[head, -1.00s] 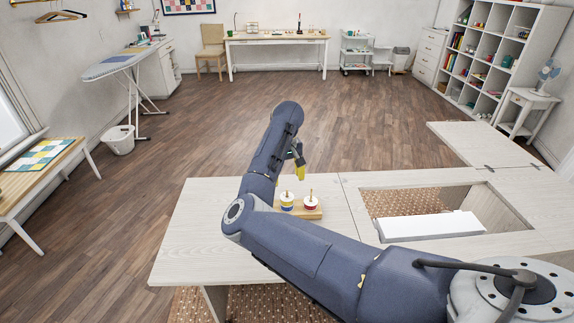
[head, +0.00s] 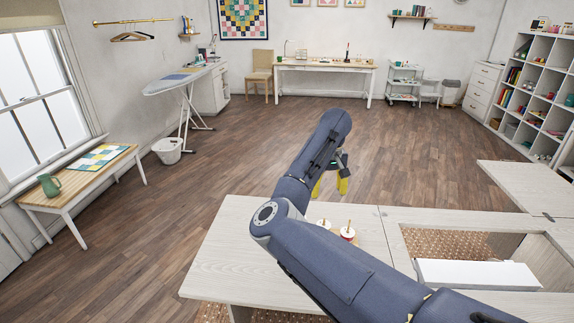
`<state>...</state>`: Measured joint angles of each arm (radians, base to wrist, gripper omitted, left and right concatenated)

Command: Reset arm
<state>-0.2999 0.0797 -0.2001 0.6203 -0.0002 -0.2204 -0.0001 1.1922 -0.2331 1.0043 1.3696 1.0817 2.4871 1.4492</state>
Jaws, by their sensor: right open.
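My right arm comes in from the lower right and reaches over the sewing cabinet top (head: 235,255). My right gripper (head: 330,187), with yellow fingertips, hangs beyond the cabinet's far edge in the picture. Its fingers are apart and I see nothing between them; my arm partly hides it. Two thread spools, one on the left (head: 323,224) and one on the right (head: 347,233), stand upright on a small wooden board (head: 372,250). The spools are close to my forearm in the picture, and the arm hides their lower parts. My left gripper is not in view.
The cabinet has a rectangular opening with a white panel (head: 475,273) in it. A side leaf (head: 525,187) extends at the right. A bench (head: 75,185) with a green pitcher (head: 48,185) stands at the left. The wooden floor (head: 240,160) beyond the cabinet is clear.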

